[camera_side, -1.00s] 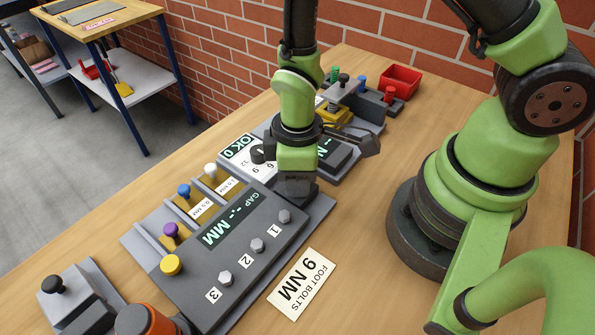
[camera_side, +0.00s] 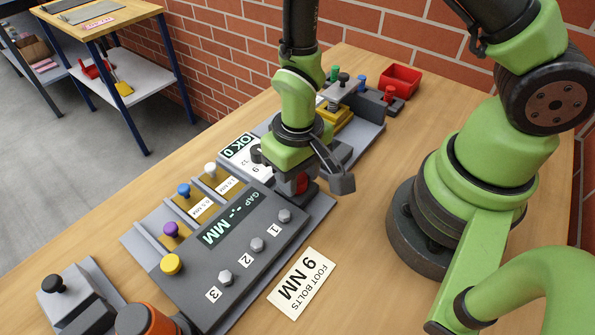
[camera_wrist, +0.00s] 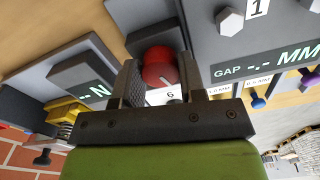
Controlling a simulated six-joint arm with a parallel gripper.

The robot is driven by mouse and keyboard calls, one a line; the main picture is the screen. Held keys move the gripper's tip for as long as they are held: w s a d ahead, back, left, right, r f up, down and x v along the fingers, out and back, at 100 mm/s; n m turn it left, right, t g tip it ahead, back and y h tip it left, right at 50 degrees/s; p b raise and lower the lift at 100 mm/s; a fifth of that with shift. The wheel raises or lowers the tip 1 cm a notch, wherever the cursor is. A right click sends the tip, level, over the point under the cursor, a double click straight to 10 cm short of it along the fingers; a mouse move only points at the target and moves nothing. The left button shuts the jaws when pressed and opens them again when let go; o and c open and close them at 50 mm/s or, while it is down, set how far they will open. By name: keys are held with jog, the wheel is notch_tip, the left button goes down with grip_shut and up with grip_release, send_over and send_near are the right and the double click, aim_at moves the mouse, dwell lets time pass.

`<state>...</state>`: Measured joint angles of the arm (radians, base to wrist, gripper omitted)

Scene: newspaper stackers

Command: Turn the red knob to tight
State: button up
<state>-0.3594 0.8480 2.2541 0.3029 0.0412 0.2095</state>
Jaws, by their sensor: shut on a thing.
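My gripper points down and is shut on the knob. Any word for tight is not readable.
The grey gap panel (camera_side: 235,245) with several bolts stands in front, with coloured knobs along its left. A white card (camera_side: 302,284) lies on the bench. A red bin (camera_side: 400,82) and a yellow fixture (camera_side: 335,118) are at the back.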

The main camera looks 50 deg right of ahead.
jog(key=shift+m, duration=0.5)
jog(key=o, duration=0.9)
notch_tip(320, 180, up, 10)
dwell(0.3)
